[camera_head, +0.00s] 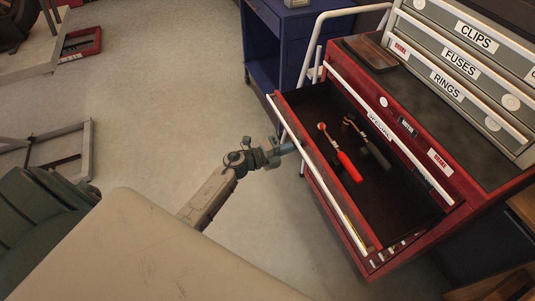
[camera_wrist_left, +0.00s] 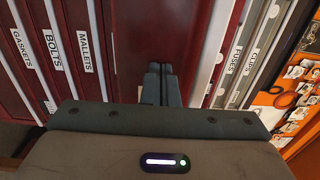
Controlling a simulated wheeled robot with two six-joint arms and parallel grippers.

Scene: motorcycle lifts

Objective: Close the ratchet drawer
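The ratchet drawer (camera_head: 318,178) of the red tool chest stands pulled out in the head view. A red-handled ratchet (camera_head: 341,155) and a black-handled one (camera_head: 367,141) lie inside it. My left gripper (camera_head: 291,148) is at the outer side of the drawer front, near the middle of its pale edge strip. In the left wrist view its two fingers (camera_wrist_left: 160,84) are together, with nothing seen between them, pointing at dark red panels. I cannot tell whether the fingertips touch the drawer front. My right gripper is in neither view.
A grey cabinet (camera_head: 465,62) labelled CLIPS, FUSES and RINGS sits on the chest top. A white tubular handle (camera_head: 313,45) rises at the chest's far side. A blue cabinet (camera_head: 262,45) stands behind. Drawers labelled GASKETS, BOLTS and MALLETS (camera_wrist_left: 87,53) show in the wrist view. The floor (camera_head: 170,95) at left is open.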

